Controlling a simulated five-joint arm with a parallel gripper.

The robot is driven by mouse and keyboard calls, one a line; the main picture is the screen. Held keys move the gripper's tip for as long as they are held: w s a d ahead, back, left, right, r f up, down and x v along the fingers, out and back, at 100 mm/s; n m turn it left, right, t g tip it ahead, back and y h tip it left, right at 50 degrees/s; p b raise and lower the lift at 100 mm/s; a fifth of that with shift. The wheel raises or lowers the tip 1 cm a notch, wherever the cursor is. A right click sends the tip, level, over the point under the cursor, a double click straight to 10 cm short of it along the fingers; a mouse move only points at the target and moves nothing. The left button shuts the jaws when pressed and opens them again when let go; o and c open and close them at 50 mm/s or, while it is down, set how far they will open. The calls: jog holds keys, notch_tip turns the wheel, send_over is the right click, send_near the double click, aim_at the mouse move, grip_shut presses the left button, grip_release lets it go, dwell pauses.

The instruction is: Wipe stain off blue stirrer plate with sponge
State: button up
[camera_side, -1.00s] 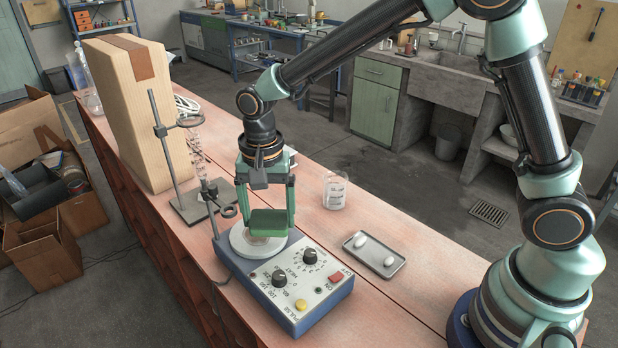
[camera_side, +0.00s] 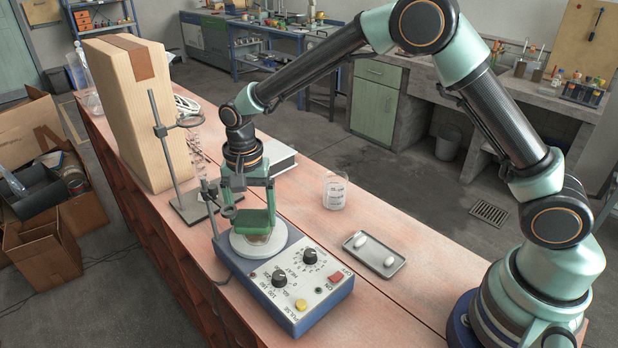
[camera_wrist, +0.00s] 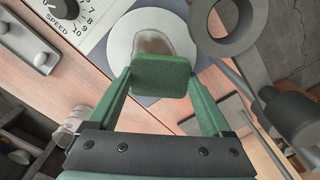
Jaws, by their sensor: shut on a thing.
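My gripper (camera_side: 252,205) is shut on a green sponge (camera_wrist: 160,76), seen between its fingers in the wrist view. In the side view the sponge (camera_side: 248,216) is over the round pale plate (camera_side: 285,237) on top of the blue stirrer (camera_side: 232,266). Whether it touches the plate is hard to tell. The wrist view shows the pale plate (camera_wrist: 122,42) with a brownish stain (camera_wrist: 153,42) just beyond the sponge's edge. The sponge and fingers hide part of the plate.
A metal stand (camera_side: 160,135) with a ring clamp rises close to my gripper on the left. A glass beaker (camera_side: 335,191) and a small tray (camera_side: 374,256) with white stir bars are to the right. A white book-like object (camera_side: 280,158) lies behind my gripper.

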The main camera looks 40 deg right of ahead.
aim_at(269, 244)
jog(key=shift+w, duration=0.75)
jog(key=shift+s, duration=3.8)
jog(key=shift+w+a, duration=0.2)
jog(key=shift+a, duration=0.15)
jog(key=shift+w+r, duration=0.1)
jog(key=shift+w, duration=2.65)
jog(key=shift+w+f, duration=0.2)
jog(key=shift+w, duration=0.8)
jog(key=shift+s+r, duration=0.1)
jog(key=shift+s, duration=3.7)
notch_tip(269, 244, up, 8)
